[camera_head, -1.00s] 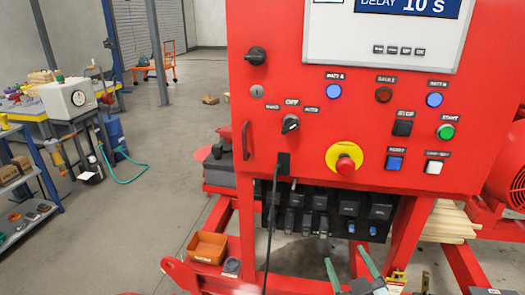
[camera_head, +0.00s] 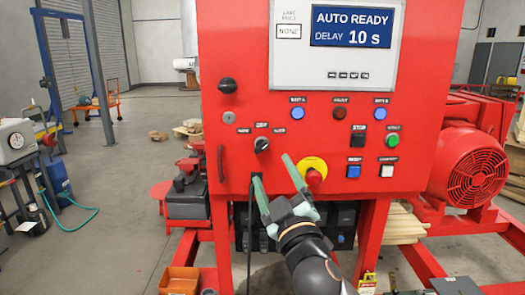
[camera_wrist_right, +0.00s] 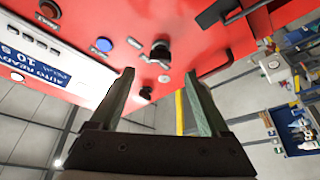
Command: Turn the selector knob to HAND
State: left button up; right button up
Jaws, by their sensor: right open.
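The selector knob (camera_head: 261,145) is black and round with a pale pointer mark, on the red panel (camera_head: 225,60) under small label plates. The plates are too blurred to read surely, and the pointer's exact setting is hard to tell. My right gripper (camera_head: 273,171) is open and empty, its two pale green fingers pointing up at the panel just below the knob, apart from it. In the right wrist view, the knob (camera_wrist_right: 160,48) shows beyond the gap between the open fingertips (camera_wrist_right: 160,75). My left gripper is in neither view now.
A red mushroom button (camera_head: 314,177) on a yellow ring sits right of the fingers. A black cable (camera_head: 251,230) hangs below. The screen (camera_head: 351,25) reads AUTO READY, DELAY 10 s.

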aim_at(262, 147)
jog(key=x, duration=0.8)
jog(key=shift+p, duration=0.4)
grip_shut()
